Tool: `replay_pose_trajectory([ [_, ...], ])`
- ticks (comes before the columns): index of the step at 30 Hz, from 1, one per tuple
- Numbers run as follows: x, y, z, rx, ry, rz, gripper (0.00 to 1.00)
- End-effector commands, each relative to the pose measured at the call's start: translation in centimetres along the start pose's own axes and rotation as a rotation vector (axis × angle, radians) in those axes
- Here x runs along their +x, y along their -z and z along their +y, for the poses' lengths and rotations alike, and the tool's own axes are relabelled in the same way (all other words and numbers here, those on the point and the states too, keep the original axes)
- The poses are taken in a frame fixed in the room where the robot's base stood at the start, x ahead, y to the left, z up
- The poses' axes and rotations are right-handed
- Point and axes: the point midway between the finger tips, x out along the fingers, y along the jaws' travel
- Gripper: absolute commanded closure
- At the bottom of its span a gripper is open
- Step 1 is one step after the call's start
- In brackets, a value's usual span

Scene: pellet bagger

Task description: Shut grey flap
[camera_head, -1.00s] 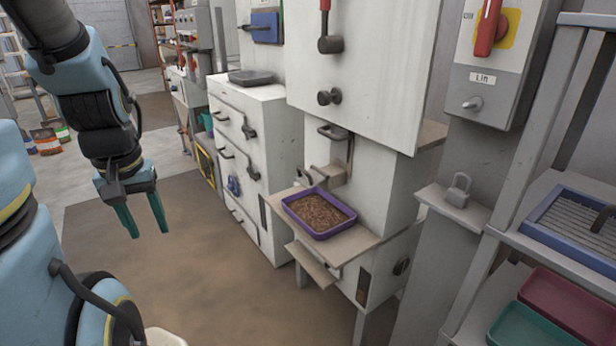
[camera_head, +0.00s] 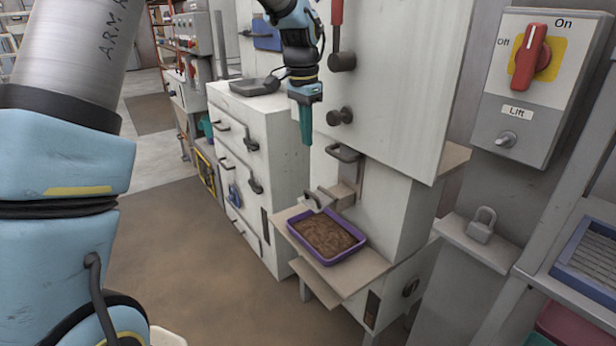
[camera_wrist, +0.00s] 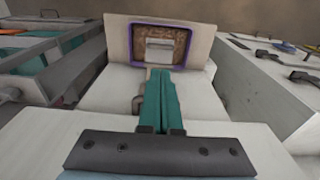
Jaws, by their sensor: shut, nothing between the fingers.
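My gripper (camera_head: 306,138) points down in front of the white bagger cabinet (camera_head: 395,90) in the head view, with its teal fingers together and empty. It is above and left of the dark bar handle (camera_head: 343,153) on the cabinet front. Below that handle, a small grey flap-like piece (camera_head: 318,199) juts out at the chute over the purple tray. In the wrist view, a light grey piece (camera_wrist: 160,48) shows over the tray, beyond my fingertips (camera_wrist: 161,75). My fingers appear apart from it. The exact angle of the flap is hard to tell.
The purple tray (camera_head: 293,233) of brown pellets sits on a beige shelf (camera_head: 372,266). A white drawer cabinet (camera_head: 265,125) stands left. A lift switch box (camera_head: 520,85) and padlock (camera_head: 481,227) are right. The floor in front is clear.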

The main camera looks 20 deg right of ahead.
Motion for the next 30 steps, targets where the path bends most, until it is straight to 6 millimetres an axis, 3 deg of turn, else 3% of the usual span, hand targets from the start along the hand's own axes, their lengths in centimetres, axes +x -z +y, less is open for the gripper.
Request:
replay_pose_trajectory([
  [5,1.5,0.1,0.1,0.006,-0.003,-0.003,1.00],
  [21,11.5,0.1,0.1,0.002,-0.002,-0.002,1.00],
  [30,13.8,0.1,0.0,0.002,0.000,0.001,1.00],
])
